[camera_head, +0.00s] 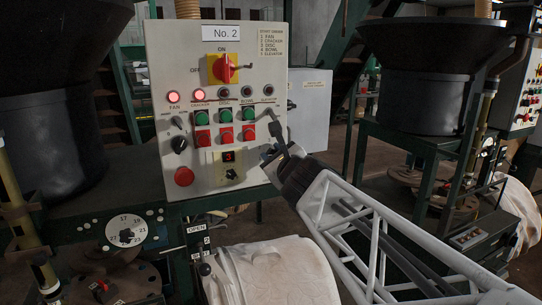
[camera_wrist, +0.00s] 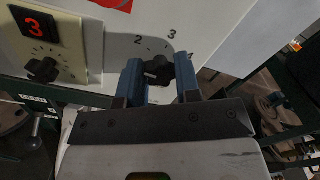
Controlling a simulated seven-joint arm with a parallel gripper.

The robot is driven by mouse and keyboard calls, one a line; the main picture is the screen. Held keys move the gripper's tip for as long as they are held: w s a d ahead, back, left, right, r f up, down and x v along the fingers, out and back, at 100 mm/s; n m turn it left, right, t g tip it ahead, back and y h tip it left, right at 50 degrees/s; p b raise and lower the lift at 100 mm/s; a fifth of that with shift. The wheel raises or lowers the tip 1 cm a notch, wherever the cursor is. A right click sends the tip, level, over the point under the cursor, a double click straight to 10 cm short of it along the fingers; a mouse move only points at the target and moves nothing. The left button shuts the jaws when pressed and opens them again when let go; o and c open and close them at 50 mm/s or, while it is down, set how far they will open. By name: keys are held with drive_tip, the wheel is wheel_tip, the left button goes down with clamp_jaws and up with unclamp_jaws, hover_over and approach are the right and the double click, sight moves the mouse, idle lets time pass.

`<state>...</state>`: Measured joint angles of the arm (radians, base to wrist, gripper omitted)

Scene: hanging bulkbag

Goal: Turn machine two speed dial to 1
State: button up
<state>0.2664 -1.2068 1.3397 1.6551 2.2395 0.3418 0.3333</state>
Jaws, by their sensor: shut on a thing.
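The No. 2 control panel (camera_head: 262,75) stands upright in the head view. My gripper (camera_head: 268,154) is at its lower right edge. In the wrist view the two blue fingers of my gripper (camera_wrist: 160,74) are shut on a black dial knob (camera_wrist: 158,66), one finger on each side. The numbers 2, 3 and 4 show around the knob. A pale mark on the knob points left, toward the left finger. Any number there is hidden by the finger. In the head view this dial is hidden behind my gripper.
A red digital display (camera_head: 229,156) reads 3, with a small black knob below it. A red stop button (camera_head: 184,176), green and red buttons and a red-yellow switch (camera_head: 222,69) are on the panel. A white bag (camera_head: 270,270) hangs below.

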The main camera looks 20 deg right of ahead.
drive_tip(key=shift+n, duration=3.5)
drive_tip(key=o, duration=0.9)
drive_tip(key=shift+s, duration=3.9)
drive_tip(key=shift+a, duration=0.1)
